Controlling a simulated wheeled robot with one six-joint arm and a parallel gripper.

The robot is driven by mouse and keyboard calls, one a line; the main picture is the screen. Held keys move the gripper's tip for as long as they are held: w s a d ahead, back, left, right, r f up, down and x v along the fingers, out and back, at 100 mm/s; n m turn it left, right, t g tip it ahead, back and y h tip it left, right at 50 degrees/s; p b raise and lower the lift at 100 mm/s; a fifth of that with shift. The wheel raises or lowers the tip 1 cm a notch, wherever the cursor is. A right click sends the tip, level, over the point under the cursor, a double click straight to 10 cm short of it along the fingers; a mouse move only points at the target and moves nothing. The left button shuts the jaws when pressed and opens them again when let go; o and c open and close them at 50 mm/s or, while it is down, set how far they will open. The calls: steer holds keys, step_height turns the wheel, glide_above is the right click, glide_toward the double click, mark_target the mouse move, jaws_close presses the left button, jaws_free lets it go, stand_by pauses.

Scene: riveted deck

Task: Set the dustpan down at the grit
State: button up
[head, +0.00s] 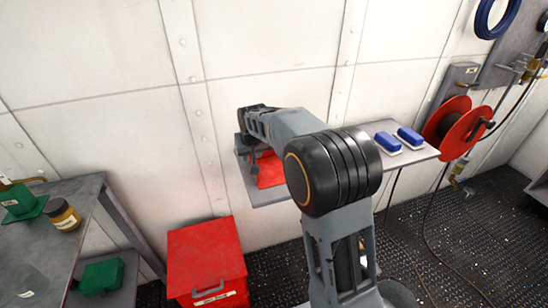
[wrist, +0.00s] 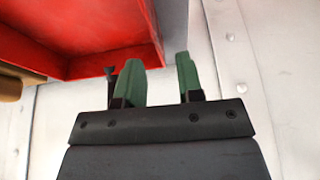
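A red object that looks like the dustpan (head: 269,170) lies on the wall shelf, partly hidden behind my arm in the head view. In the wrist view a large red pan with raised walls (wrist: 85,25) fills the upper left, likely the same thing. My gripper (wrist: 159,78) has two green fingers standing apart, with only pale wall showing between them. The red pan is beyond and left of the fingers; whether they touch it I cannot tell. In the head view my gripper (head: 246,150) is at the shelf's left end, its fingers not clear. I cannot make out the grit.
The grey wall shelf (head: 415,157) carries two blue-and-white blocks (head: 398,140) at its right. A red box (head: 207,262) stands on the floor below. A grey bench (head: 75,200) at left holds a jar (head: 63,214). A red hose reel (head: 457,128) hangs at right. Dark floor (head: 470,250) is mostly open.

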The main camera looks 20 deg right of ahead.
steer(key=shift+x, duration=2.3)
steer(key=shift+c, duration=0.2)
jaws_close()
